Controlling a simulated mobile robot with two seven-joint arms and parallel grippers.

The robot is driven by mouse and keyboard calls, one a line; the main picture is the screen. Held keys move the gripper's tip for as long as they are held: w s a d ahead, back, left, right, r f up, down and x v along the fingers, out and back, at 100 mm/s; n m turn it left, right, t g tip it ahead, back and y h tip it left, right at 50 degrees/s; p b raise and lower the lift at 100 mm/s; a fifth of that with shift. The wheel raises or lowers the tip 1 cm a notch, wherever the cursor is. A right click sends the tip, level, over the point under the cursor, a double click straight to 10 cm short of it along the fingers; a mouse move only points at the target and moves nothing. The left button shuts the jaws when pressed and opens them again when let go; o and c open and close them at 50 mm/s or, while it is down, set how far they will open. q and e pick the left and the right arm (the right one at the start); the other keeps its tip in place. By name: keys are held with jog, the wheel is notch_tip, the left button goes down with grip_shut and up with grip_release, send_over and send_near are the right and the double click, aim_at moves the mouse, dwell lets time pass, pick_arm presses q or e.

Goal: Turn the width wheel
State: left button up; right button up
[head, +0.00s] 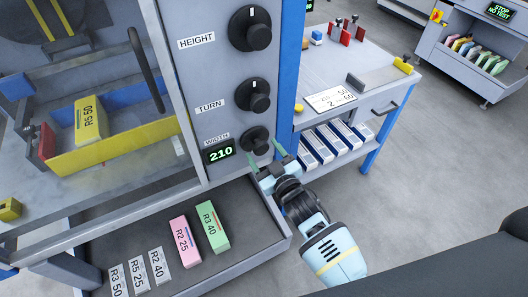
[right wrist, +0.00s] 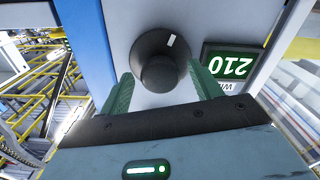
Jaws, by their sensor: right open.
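The width wheel (head: 256,140) is a black round knob at the bottom of a column of knobs on the grey machine panel. A display (head: 220,152) beside it reads 210. My right gripper (head: 265,151) is open just in front of the width wheel. In the right wrist view the wheel (right wrist: 160,65) appears between and just beyond the two green fingers of the gripper (right wrist: 158,90), with a white mark near its upper right. I cannot tell whether the fingers touch it. The display (right wrist: 231,66) appears upside down there. My left gripper is not in view.
The height knob (head: 250,28) and turn knob (head: 255,97) sit above. Below, an open drawer (head: 275,238) holds pink (head: 185,241) and green (head: 212,227) blocks and several white labels. A blue-legged table (head: 375,80) stands to the right, with open floor (head: 450,150) beyond.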

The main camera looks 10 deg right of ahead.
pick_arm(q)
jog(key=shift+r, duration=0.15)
pick_arm(e)
jog(key=v, duration=0.7)
jog(key=shift+s, duration=0.15)
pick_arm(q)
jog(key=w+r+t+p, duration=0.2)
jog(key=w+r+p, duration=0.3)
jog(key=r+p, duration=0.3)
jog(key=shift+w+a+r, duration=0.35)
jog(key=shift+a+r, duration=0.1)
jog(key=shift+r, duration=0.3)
pick_arm(e)
jog(key=s+d+f+m+g+h, duration=0.1)
jog(key=s+d+f+g, duration=0.1)
jog(key=s, duration=0.9)
jog(key=s+d+f+m+g, duration=0.1)
jog(key=s+d+f+g, duration=0.1)
jog(key=s, duration=0.9)
jog(key=s+d+f+m+g+h, duration=0.1)
jog(key=s+d+f+m+g, duration=0.1)
jog(key=s, duration=0.9)
jog(key=d+f+g, duration=0.1)
jog(key=g, duration=0.1)
jog(key=shift+s+f+g+h, duration=0.2)
jog(key=shift+s+g+h, duration=0.1)
jog(key=shift+s, duration=0.1)
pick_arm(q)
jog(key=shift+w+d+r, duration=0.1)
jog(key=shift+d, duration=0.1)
